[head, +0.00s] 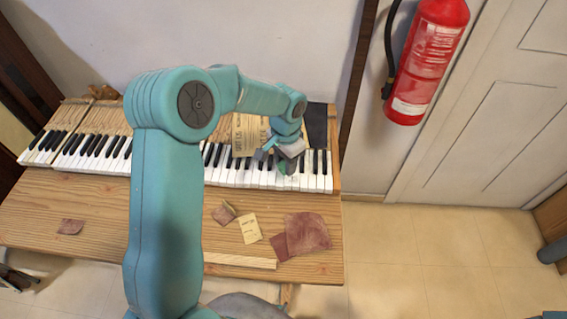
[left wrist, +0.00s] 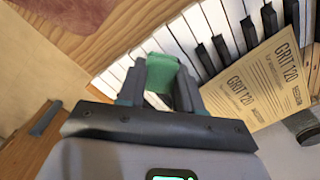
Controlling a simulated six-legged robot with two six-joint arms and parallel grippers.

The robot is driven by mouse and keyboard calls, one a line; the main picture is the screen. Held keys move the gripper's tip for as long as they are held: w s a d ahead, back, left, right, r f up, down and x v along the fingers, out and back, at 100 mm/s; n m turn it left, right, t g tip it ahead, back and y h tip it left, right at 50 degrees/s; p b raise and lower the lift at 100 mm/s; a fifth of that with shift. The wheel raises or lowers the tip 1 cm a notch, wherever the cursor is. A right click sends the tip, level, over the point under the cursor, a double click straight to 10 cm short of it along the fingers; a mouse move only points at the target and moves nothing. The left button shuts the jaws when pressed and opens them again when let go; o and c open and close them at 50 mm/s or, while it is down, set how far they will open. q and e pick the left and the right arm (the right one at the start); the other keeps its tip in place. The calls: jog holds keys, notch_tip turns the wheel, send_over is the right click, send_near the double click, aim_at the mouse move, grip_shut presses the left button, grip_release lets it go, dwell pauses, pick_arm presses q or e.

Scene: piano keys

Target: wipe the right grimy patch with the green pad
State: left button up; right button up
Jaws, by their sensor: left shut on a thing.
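My left gripper (head: 287,158) is over the white keys near the right end of the piano keyboard (head: 237,179). It is shut on the green pad (left wrist: 162,73), which sits between the fingers in the left wrist view. Only a small dark green part of the pad (head: 289,168) shows in the head view, low over the keys. I cannot tell whether the pad touches the keys. I cannot make out a grimy patch in either view; the gripper and pad hide some of the keys. My right gripper is not in view.
Sandpaper sheets marked GRIT 120 (left wrist: 265,78) lie beside the keys. Reddish sheets (head: 307,233) and a pale yellow sheet (head: 249,229) lie on the wooden bench (head: 80,205) in front. A red fire extinguisher (head: 428,60) hangs on the wall at right.

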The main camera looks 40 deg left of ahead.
pick_arm(q)
notch_tip(320, 180, up, 3)
jog(key=shift+d+f+p, duration=0.1)
jog(key=shift+d+p, duration=0.05)
jog(key=shift+p, duration=0.6)
jog(key=shift+a+r, duration=0.2)
jog(key=shift+r, duration=0.2)
jog(key=shift+d, duration=0.1)
